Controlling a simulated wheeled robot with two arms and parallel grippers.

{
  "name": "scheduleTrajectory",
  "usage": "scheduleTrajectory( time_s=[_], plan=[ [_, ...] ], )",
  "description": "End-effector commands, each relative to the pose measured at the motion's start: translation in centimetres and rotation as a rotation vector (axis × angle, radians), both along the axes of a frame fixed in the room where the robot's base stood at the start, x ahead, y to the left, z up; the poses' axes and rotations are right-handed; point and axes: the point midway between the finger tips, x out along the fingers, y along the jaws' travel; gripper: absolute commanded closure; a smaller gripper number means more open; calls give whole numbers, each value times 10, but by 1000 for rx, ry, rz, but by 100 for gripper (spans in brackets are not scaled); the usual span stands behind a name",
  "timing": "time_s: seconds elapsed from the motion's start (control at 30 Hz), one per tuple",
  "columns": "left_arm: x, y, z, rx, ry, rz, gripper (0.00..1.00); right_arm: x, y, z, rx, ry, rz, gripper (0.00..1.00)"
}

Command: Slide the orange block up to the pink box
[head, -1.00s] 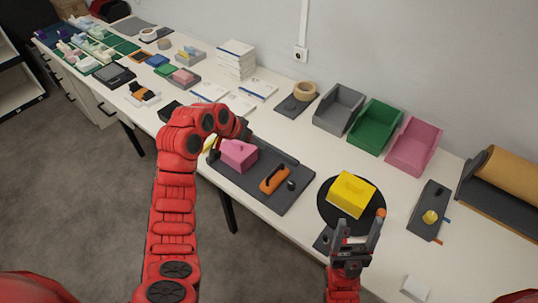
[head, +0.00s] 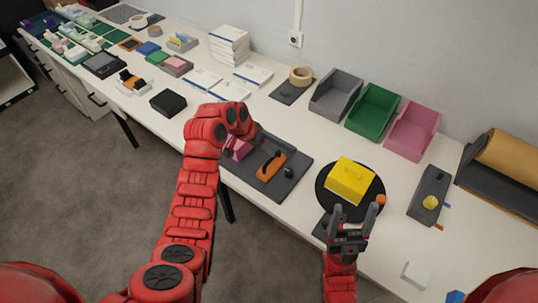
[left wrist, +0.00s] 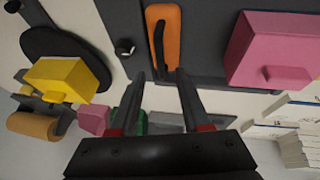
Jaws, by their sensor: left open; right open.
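The orange block (head: 271,167), with a black handle on top, lies on a dark grey board (head: 292,190). The pink box (head: 238,149) is on the same board, to its left and apart from it; my left arm partly hides the box in the head view. In the left wrist view, the orange block (left wrist: 173,30) shows beyond the fingertips and the pink box (left wrist: 270,48) to its right. My left gripper (left wrist: 158,75) is open and empty, its fingers pointing toward the orange block's end. My right gripper (head: 354,213) is open and empty, in front of the yellow box.
A yellow box (head: 350,180) sits on a black round plate (head: 327,203) right of the board. A small black knob (head: 289,172) stands on the board beside the orange block. Grey, green and pink bins (head: 412,130) line the wall. A black box (head: 168,102) lies to the left.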

Motion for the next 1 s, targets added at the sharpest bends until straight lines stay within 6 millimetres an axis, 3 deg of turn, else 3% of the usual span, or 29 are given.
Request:
scheduleTrajectory(
  time_s=[0.3,0.73,1.0],
  plan=[
    [8,-15,-36,0,2,-1,53,0,0,13,0,1,0,31],
    [10,-17,-44,1,0,0,53,0,0,14,0,0,0,31],
    [10,-17,-43,1,0,0,100,0,0,14,0,0,0,31]
  ],
)
